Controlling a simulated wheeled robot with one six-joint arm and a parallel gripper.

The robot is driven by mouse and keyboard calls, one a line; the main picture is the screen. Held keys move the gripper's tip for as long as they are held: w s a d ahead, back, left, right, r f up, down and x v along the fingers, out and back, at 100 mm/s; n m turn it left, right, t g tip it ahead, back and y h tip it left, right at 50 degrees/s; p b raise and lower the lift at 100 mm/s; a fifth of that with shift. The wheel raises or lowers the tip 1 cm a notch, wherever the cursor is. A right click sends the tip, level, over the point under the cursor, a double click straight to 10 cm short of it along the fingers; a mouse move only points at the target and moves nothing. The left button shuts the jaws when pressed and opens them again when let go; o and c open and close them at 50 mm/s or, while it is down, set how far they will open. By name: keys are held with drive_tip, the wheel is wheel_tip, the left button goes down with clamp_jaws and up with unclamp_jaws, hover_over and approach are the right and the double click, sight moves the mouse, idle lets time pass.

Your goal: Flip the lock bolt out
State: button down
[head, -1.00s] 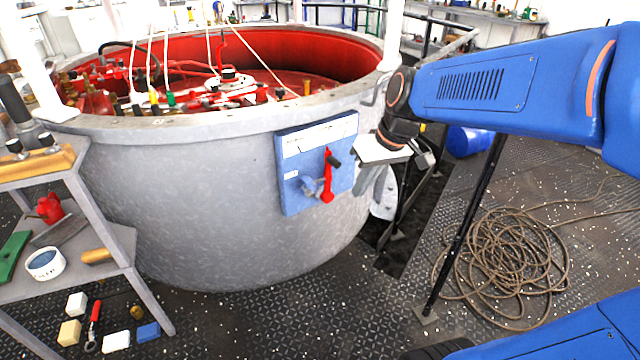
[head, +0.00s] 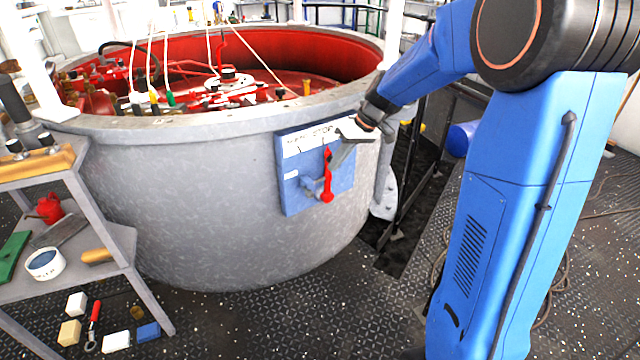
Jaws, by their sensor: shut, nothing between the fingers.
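A blue panel (head: 298,198) with a white label strip is fixed to the side of the big grey tub. A red lever (head: 327,183) stands about upright on it, with its rounded red end low down. A small grey metal piece, perhaps the lock bolt (head: 309,185), sits just left of the lever.
The grey tub (head: 190,200) with a red inside fills the middle. A grey shelf rack (head: 128,245) with tools stands at the left, with small blocks on the floor near it. A dark railing and a blue drum (head: 462,138) are at the right.

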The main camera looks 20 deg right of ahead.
drive_tip(key=shift+w+d+f, duration=0.1)
drive_tip(key=shift+w+f, duration=0.25)
drive_tip(key=shift+w, duration=0.3)
drive_tip(key=x, duration=1)
drive_tip(key=shift+a, duration=0.2)
drive_tip(key=s+a, duration=0.2)
drive_tip(key=a, duration=0.4)
drive_tip(key=shift+s+a, duration=0.25)
drive_tip(key=shift+a, duration=0.15)
drive_tip(key=shift+r, duration=0.1)
